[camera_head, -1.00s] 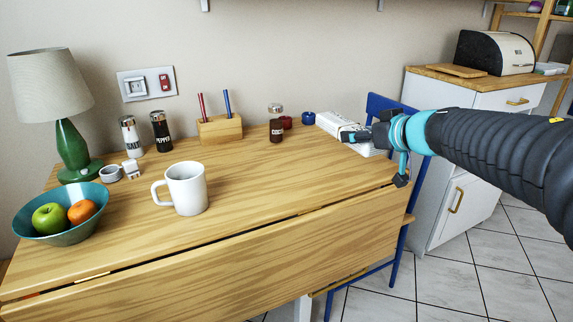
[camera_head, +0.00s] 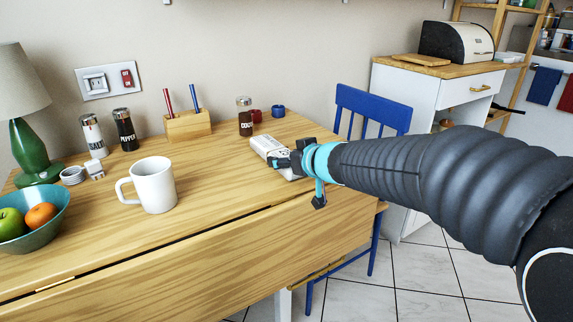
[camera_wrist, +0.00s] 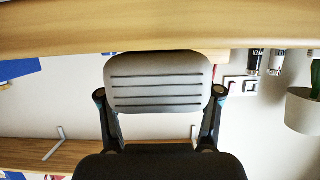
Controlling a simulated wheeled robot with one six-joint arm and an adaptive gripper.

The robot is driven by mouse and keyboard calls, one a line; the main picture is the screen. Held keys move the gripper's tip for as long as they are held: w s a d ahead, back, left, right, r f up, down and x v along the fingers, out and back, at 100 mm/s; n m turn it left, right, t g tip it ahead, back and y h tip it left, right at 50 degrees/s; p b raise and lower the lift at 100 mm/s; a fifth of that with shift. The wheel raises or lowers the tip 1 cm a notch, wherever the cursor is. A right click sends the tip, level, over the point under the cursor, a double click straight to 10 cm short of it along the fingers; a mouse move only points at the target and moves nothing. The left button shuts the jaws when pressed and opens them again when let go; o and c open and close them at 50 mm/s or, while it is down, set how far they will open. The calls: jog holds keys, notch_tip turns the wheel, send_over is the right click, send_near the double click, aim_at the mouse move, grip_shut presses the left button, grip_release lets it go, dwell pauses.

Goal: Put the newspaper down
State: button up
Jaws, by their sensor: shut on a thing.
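My gripper (camera_head: 292,161) is shut on the newspaper (camera_head: 266,148), a whitish printed bundle partly hidden by the fingers. In the head view the newspaper appears over the right part of the wooden table (camera_head: 230,185), in front of the blue cup. I cannot tell whether it touches the tabletop.
A coffee jar (camera_head: 245,118), a red cup (camera_head: 256,115) and a blue cup (camera_head: 278,111) stand behind the newspaper. A white mug (camera_head: 153,186) stands to the left, with bare wood between. A blue chair (camera_head: 372,108) is beyond the table's right end.

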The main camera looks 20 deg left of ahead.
jog(key=shift+f, duration=0.2)
jog(key=o, duration=1.2)
jog(key=shift+r, duration=0.1)
jog(key=shift+r, duration=0.2)
jog(key=p+v, duration=0.2)
jog(key=v, duration=1)
